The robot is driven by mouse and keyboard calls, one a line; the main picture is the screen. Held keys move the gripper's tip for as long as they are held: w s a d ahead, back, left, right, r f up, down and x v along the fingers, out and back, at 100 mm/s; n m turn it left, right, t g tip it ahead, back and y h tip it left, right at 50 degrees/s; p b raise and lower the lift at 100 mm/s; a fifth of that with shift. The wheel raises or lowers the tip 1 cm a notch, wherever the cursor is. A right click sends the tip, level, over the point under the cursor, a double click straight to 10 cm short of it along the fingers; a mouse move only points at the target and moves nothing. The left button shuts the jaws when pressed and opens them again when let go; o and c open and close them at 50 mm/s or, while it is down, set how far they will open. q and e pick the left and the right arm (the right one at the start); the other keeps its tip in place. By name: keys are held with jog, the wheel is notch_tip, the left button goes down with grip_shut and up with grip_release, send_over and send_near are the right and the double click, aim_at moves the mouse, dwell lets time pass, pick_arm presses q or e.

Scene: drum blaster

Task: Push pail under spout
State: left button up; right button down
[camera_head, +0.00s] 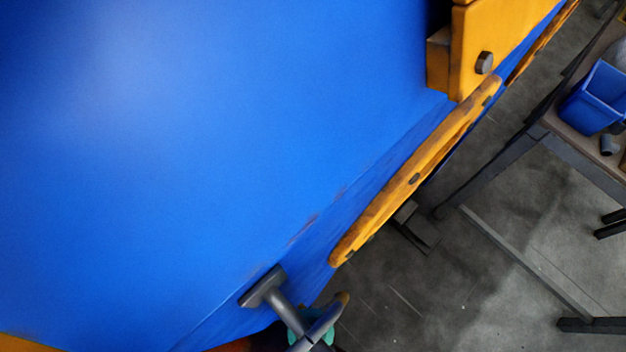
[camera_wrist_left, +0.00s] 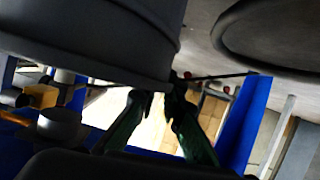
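My left gripper (camera_wrist_left: 157,94) shows in the left wrist view with its two dark green fingers apart and a bright gap between them. A large dark grey rounded body (camera_wrist_left: 100,38) with a ridged rim fills the top left, close to the fingertips. It may be the pail, but I cannot tell for sure. Whether the fingers touch it is unclear. In the head view I cannot make out a pail. A dark grey T-shaped part (camera_head: 265,287) stands against the blue drum surface (camera_head: 180,150) at the bottom. My right gripper cannot be identified.
Yellow frame parts (camera_head: 415,175) run along the blue surface's right edge. A table (camera_head: 570,152) with a blue bin (camera_head: 597,97) stands at the right. Grey floor (camera_head: 480,275) lies between. A dark grey ring-shaped thing (camera_wrist_left: 225,40) is at the wrist view's upper right.

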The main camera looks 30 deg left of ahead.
pick_arm(q)
jog(key=o, duration=0.3)
jog(key=shift+s+a+f, duration=0.15)
jog(key=shift+f, duration=0.15)
jog(key=shift+o, duration=0.2)
jog(key=shift+r, duration=0.15)
jog(key=shift+a+r, duration=0.1)
jog(key=v, duration=1.1)
jog(key=shift+s, duration=0.35)
jog(key=shift+a+r, duration=0.1)
